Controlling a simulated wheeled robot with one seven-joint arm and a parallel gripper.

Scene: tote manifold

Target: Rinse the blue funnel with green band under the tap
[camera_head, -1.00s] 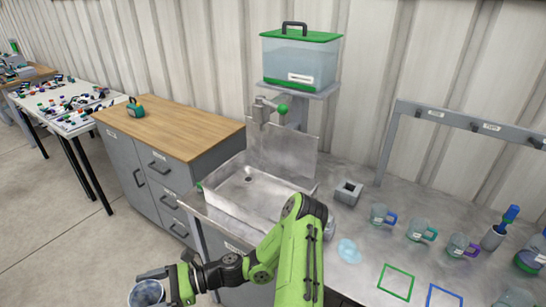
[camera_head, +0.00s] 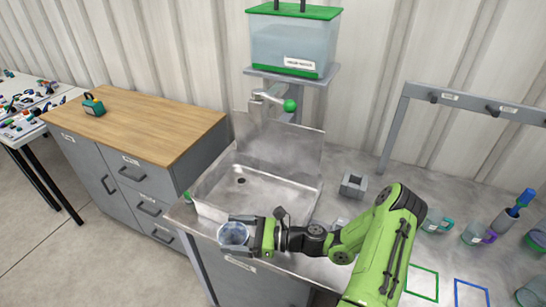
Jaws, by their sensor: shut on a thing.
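The blue funnel (camera_head: 233,236) shows as a round, open-topped, pale blue and translucent piece with a dark rim. I cannot make out its green band or its spout. My gripper (camera_head: 248,238) is shut on it from the right side and holds it near the front edge of the sink (camera_head: 298,203). The metal tap (camera_head: 268,97), with a green knob (camera_head: 290,105), stands over the back of the sink, behind and above the funnel. No water stream shows at the tap.
A water tank (camera_head: 294,45) with a green lid sits on a shelf above the tap. A grey block (camera_head: 353,185) stands right of the sink. Mugs (camera_head: 436,222) and a rail (camera_head: 470,105) are farther right. A wood-topped cabinet (camera_head: 150,125) stands left. The sink basin looks empty.

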